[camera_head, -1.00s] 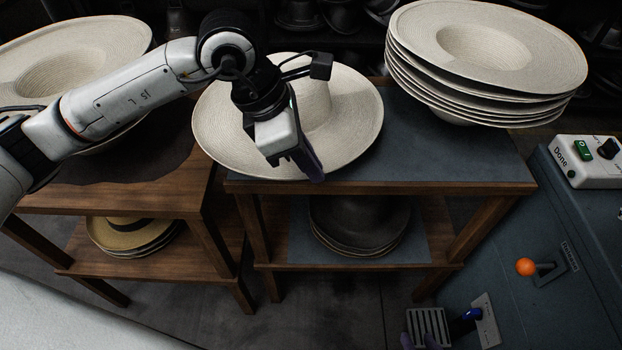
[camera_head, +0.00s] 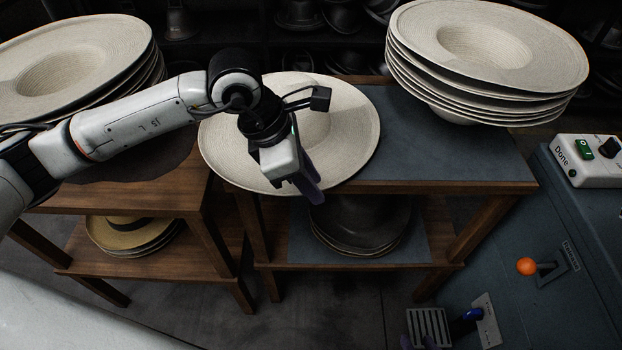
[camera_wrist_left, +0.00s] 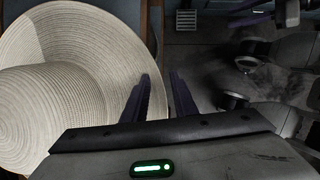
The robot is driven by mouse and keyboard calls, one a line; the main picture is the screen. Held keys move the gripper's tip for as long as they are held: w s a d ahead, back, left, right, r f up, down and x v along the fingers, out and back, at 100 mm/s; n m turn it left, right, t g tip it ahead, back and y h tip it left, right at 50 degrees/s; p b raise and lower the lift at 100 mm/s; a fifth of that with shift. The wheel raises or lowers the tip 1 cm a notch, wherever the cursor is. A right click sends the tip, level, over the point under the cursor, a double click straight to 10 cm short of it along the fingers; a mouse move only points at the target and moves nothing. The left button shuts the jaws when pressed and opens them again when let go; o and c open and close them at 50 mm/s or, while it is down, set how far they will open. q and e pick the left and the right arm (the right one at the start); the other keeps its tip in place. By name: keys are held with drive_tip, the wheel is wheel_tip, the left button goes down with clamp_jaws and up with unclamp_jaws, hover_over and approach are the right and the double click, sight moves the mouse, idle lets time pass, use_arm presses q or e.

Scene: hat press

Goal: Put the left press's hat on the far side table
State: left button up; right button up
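A wide-brimmed cream straw hat (camera_head: 228,150) is over the left and front edges of the middle table (camera_head: 440,160). It also shows at the left of the left wrist view (camera_wrist_left: 95,60), crown beside the fingers. My left gripper (camera_head: 309,190) is at the near brim, its fingers close together with the brim edge apparently between them; the contact is partly hidden. My right gripper's purple fingertips (camera_head: 418,343) show apart at the bottom edge of the head view. The left table (camera_head: 170,185) bears a stack of similar hats (camera_head: 85,55).
Several cream hats (camera_head: 490,50) are stacked at the middle table's back right. Dark hats (camera_head: 360,225) and banded straw hats (camera_head: 135,235) lie on lower shelves. A blue-grey machine (camera_head: 510,240) with an orange-knobbed lever (camera_head: 526,266) and a Done box (camera_head: 588,160) stands right. The middle tabletop's centre is bare.

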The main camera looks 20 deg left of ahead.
use_arm(q)
drive_tip(key=shift+a+r, duration=0.1)
drive_tip(key=shift+r, duration=0.4)
drive_tip(key=v, duration=1.1)
drive_tip(key=shift+r, duration=0.2)
